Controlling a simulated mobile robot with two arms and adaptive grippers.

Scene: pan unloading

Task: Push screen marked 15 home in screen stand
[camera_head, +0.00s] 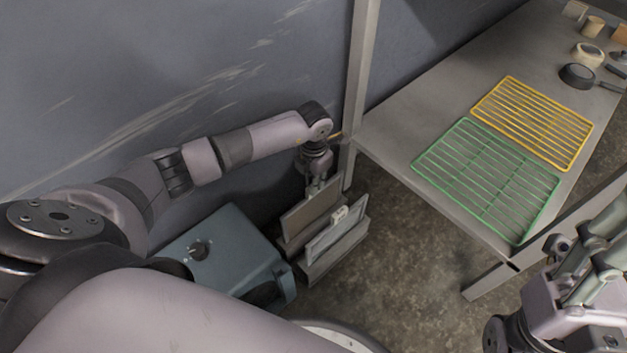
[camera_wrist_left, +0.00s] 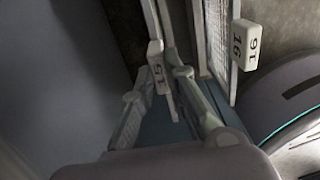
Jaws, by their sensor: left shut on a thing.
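The screen marked 15 (camera_wrist_left: 158,70) shows its tag in the left wrist view, between the fingers of my left gripper (camera_wrist_left: 165,92), which is shut on it. In the head view my left gripper (camera_head: 321,188) points down at the top of the screen stand (camera_head: 335,252), which stands low on the floor. A second screen, marked 16 (camera_wrist_left: 245,45), stands beside it; its pale frame and tag show in the head view (camera_head: 338,216). How deep screen 15 sits is hidden. My right gripper (camera_head: 590,250) is at the lower right, its jaw opening unclear.
A blue-grey box (camera_head: 225,255) stands left of the stand. A grey table (camera_head: 400,135) holds a green rack (camera_head: 487,178), a yellow rack (camera_head: 532,118) and a small pan (camera_head: 577,76). A post (camera_head: 358,80) and wall are close behind the left gripper. Floor right of the stand is clear.

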